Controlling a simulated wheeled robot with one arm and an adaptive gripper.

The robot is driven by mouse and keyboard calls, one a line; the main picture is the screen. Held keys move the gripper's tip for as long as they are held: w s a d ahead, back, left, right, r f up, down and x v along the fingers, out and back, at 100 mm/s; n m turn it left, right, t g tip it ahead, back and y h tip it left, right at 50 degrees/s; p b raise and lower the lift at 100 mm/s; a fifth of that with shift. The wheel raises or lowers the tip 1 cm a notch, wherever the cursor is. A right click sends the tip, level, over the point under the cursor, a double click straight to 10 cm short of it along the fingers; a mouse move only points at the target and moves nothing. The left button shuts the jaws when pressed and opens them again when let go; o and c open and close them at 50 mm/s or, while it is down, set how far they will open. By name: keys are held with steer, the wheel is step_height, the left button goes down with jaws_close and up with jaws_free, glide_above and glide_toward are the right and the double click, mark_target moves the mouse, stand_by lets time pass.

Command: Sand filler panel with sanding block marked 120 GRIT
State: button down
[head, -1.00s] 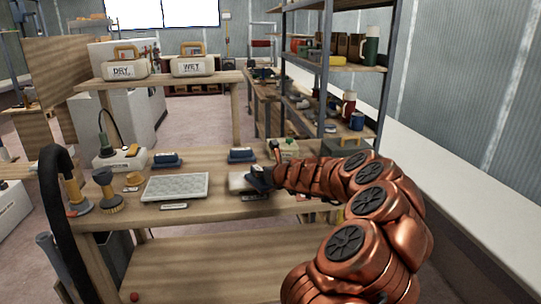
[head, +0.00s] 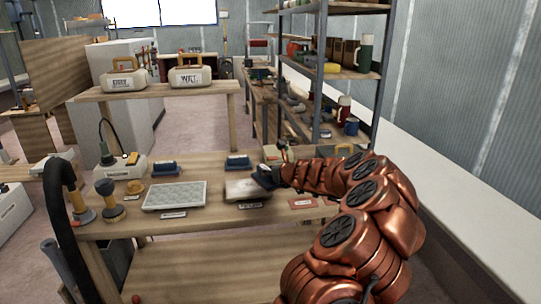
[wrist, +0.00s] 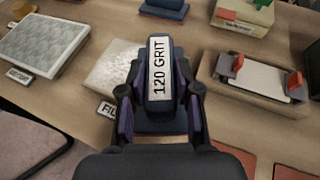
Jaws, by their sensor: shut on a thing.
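My gripper (wrist: 158,100) is shut on a dark blue sanding block whose white label reads 120 GRIT (wrist: 158,68). The filler panel (wrist: 112,66) is a pale, slightly mottled slab on the bench, with a partly hidden label starting "FIL" in front. The block is over or at the panel's right part and hides it there; I cannot tell whether they touch. In the head view, my gripper (head: 268,178) is at the right end of the panel (head: 241,189), and the block is mostly hidden by the gripper.
A pale textured panel (head: 174,196) lies to the left. Two blue blocks (head: 165,168) (head: 238,162) stand at the bench's back. In the wrist view, a tray with red clips (wrist: 265,80) is to the right. Boxes marked DRY (head: 124,80) and WET (head: 188,77) stand on the raised shelf.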

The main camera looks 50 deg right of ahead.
steer(key=shift+r+p, duration=1.85)
steer(key=shift+r, duration=0.3)
steer(key=shift+f, duration=0.1)
